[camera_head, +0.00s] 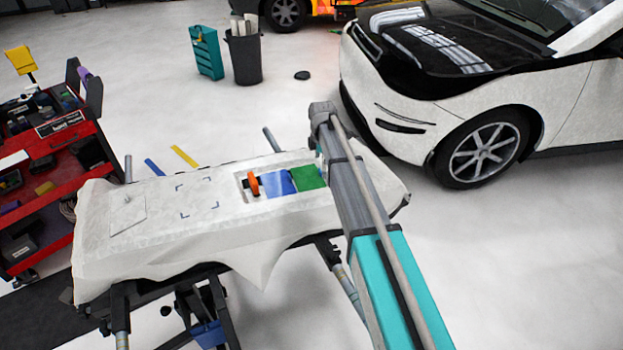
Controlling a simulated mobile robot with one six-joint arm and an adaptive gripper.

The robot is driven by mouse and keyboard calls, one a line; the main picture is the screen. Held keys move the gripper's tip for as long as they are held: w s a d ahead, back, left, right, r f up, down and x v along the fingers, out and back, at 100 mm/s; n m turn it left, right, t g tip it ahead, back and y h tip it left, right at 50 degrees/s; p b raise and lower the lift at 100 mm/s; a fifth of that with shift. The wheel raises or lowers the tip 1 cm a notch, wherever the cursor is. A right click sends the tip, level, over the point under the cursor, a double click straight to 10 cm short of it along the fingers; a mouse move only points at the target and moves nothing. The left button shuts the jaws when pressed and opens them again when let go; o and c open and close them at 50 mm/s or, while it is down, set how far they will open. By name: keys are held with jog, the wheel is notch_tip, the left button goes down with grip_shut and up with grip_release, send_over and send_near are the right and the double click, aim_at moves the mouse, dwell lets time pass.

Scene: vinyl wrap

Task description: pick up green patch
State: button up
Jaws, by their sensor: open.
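The green patch (308,177) lies flat at the right end of a shallow tray (243,189) on the cloth-covered table. Its right side is close to my arm, which crosses the picture there and may hide part of the edge. A blue patch (279,183) lies directly to its left, and an orange tool (253,184) stands left of that. My gripper cannot be made out; my arm's upper end reaches above and right of the green patch and hides what is behind it.
The white cloth (160,245) covers the table, with corner marks (197,201) left of the tray. A red tool cart (60,160) stands at left. A white car (480,100) is behind at right. Bare floor separates the table from the car.

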aim_at(320, 170)
jog(key=shift+w+f+b, duration=0.15)
jog(key=shift+f+b, duration=1.05)
jog(key=shift+f, duration=0.1)
jog(key=shift+w+f+b, duration=0.1)
jog(key=shift+f+b, duration=1.1)
jog(key=shift+f, duration=0.05)
jog(key=c, duration=0.8)
